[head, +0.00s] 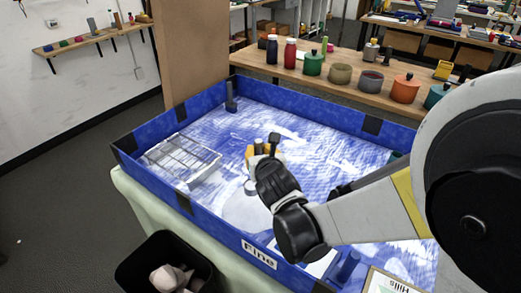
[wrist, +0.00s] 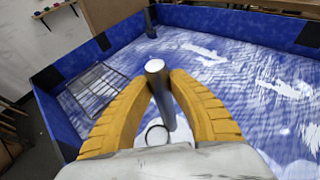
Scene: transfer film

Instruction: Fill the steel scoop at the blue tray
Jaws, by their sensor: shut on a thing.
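The blue tray (head: 185,215) is a large, walled box with a "Fine" label on its near wall. Its floor is streaked with white, loose-looking material; it also shows in the wrist view (wrist: 225,20). My gripper (head: 262,148) is over the tray's middle-left part. In the wrist view its yellow fingers (wrist: 157,85) are shut on a grey rod-like handle, which I take to be the steel scoop (wrist: 156,68). A small round grey part (head: 250,187) shows below the gripper. Whether the scoop holds material or touches the floor cannot be told.
A wire-grid rack (head: 182,160) lies at the tray's left side. A dark upright post (head: 231,97) stands in the far corner. A black bin (head: 135,268) stands before the tray. Jars and pots (head: 340,74) line a wooden bench behind. The tray's far right floor looks open.

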